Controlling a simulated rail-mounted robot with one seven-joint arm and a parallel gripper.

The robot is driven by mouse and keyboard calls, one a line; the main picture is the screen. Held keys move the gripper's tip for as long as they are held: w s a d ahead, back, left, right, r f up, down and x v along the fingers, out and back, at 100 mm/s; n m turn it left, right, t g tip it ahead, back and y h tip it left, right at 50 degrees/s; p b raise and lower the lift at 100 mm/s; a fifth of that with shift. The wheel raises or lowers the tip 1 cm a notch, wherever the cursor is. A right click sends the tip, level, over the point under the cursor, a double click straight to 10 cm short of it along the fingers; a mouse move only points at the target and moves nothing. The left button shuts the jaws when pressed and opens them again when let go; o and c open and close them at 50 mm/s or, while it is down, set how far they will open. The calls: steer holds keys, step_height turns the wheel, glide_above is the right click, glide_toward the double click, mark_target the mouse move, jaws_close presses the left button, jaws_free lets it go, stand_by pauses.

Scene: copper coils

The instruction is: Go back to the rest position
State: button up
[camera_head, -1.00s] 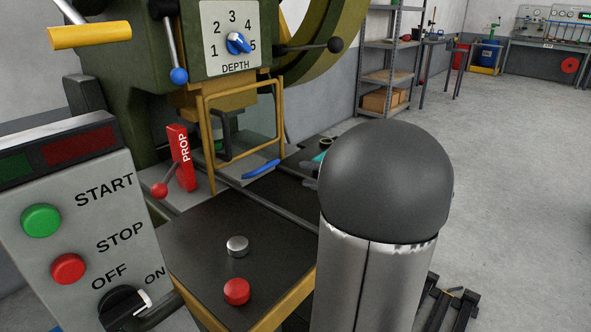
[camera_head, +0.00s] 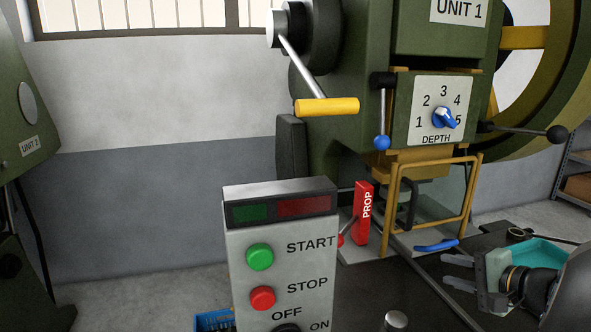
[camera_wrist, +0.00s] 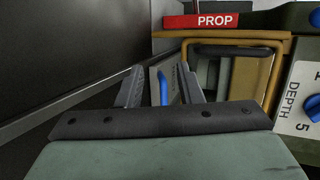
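My gripper (camera_head: 447,271) is at the lower right of the head view, over the dark press table. Its two grey fingers are apart with nothing between them. In the wrist view the gripper (camera_wrist: 162,82) also shows open fingers. A blue handle (camera_wrist: 163,88) shows through the gap, beyond the fingertips. In the head view this blue handle (camera_head: 436,245) lies in front of the yellow guard frame (camera_head: 393,205), apart from the fingers. My arm runs off the right edge.
The control box (camera_head: 262,210) with START and STOP buttons stands at the lower middle. The red PROP block (camera_head: 363,215) stands beside the guard. Levers with yellow (camera_head: 327,106), blue (camera_head: 382,143) and black (camera_head: 557,133) ends stick out from the press. A silver knob (camera_head: 396,320) is on the table.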

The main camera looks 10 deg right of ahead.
steer(key=s+a+r+n+g+y+p, duration=0.1)
steer(key=a+r+n+g+p, duration=0.2)
steer(key=a, duration=0.4)
steer(key=s+a+r+n+g+y+p, duration=0.1)
steer(key=a+r+g+p, duration=0.25)
steer(key=a, duration=0.35)
steer(key=s+a+r+n+g+h+p, duration=0.2)
steer(key=s+a+r+n+h+p, duration=0.1)
steer(key=s+p, duration=0.4)
steer(key=s+a+r+n+g+h+p, duration=0.3)
steer(key=s+a+n+p, duration=0.4)
steer(key=p, duration=0.3)
step_height(320, 180, up, 2)
steer(key=shift+s+a+g+h, duration=0.35)
steer(key=shift+a+h, duration=0.1)
steer(key=shift+h, duration=0.15)
